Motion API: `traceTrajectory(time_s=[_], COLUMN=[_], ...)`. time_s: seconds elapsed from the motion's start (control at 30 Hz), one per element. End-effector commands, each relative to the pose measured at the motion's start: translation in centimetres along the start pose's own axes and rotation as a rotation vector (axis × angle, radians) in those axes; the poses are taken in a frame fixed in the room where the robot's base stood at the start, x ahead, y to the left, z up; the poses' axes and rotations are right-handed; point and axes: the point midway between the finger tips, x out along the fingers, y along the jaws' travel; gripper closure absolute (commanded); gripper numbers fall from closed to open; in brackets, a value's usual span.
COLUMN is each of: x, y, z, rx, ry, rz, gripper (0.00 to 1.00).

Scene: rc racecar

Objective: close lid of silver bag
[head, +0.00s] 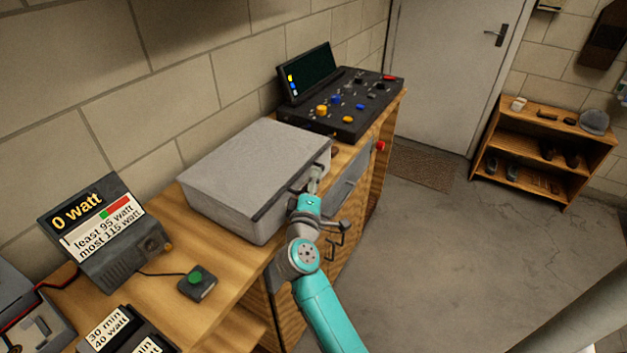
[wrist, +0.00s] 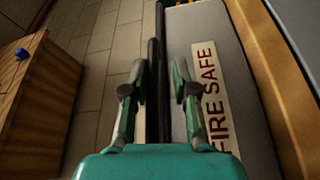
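The silver bag (head: 245,165) is a grey box on the wooden workbench against the brick wall. Its top looks flat and level, with a dark line along its front edge; I cannot tell whether the lid is fully shut. My gripper (head: 314,180) is at the bag's front edge, near its right end. In the wrist view my gripper (wrist: 158,85) has its fingers apart. A dark strip (wrist: 153,60) shows between them, and the bag's grey face with a "FIRE SAFE" label (wrist: 210,95) lies to the right. Contact is unclear.
A black control console (head: 345,105) stands behind the bag. A watt display (head: 105,230) and a green-button box (head: 196,281) are at the bench's left. A wooden shelf (head: 540,150) with shoes stands by the door. The floor (head: 480,250) to the right is clear.

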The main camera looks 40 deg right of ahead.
Motion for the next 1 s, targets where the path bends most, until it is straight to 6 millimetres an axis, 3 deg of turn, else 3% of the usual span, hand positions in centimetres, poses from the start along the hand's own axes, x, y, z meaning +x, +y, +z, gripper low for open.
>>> traceTrajectory(time_s=[0.37,0.53,1.0], x=[0.0,-0.9,-9.5], y=[0.1,0.0,0.0], z=[0.1,0.0,-0.1], rx=[0.0,0.0,0.0], ry=[-0.002,0.0,0.003], rz=[0.001,0.001,0.0], gripper=[0.77,0.77,0.77])
